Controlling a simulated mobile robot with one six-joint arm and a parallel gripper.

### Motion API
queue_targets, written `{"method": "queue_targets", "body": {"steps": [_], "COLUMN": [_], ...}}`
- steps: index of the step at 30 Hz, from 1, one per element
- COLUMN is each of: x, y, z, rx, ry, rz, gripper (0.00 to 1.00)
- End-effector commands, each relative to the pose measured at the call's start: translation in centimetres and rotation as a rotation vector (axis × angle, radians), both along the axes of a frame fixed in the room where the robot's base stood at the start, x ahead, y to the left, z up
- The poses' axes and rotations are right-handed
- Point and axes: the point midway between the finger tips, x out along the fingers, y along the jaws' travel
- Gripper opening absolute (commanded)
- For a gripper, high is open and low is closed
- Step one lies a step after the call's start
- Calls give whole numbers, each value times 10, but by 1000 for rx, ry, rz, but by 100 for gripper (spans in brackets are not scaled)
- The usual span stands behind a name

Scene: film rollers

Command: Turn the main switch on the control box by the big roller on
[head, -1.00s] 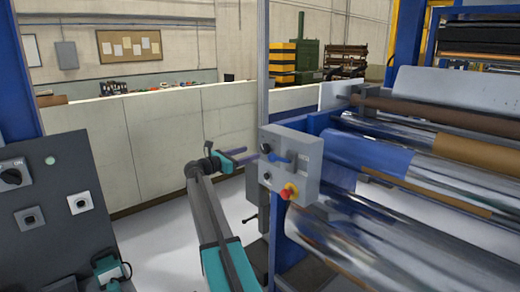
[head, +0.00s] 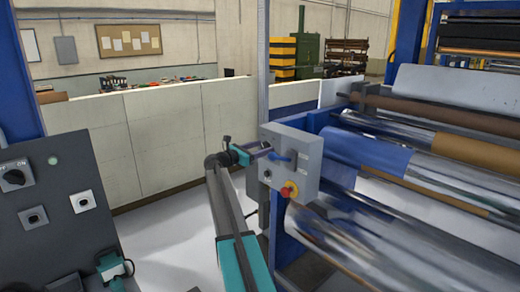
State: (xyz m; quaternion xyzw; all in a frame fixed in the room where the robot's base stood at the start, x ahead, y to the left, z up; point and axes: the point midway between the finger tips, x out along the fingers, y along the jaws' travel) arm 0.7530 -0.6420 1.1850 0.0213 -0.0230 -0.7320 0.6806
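The grey control box (head: 306,168) stands on a post beside the big roller (head: 360,152). Its front has a blue handle (head: 281,157), a small dark knob (head: 267,175) and a red and yellow stop button (head: 289,190). I cannot tell which control is the main switch or read its position. My gripper (head: 263,149) is at the upper left of the box front, pointing right. Its fingers overlap the spot where a black knob sits and largely hide it. I cannot tell whether they touch it or how far apart they are.
A dark panel (head: 55,225) at the left carries a black rotary switch (head: 15,175) marked ON and other buttons. Shiny film rollers fill the right side. A low pale wall (head: 160,140) runs behind my arm. Light floor shows between panel and box.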

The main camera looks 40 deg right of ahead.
Motion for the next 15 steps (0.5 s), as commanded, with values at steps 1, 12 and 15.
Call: {"method": "queue_targets", "body": {"steps": [1,12,15], "x": [0,2,2], "y": [0,4,3], "z": [0,-1,-1], "rx": [0,1,0], "ry": [0,-3,-14], "rz": [0,2,3], "gripper": [52,17,17]}}
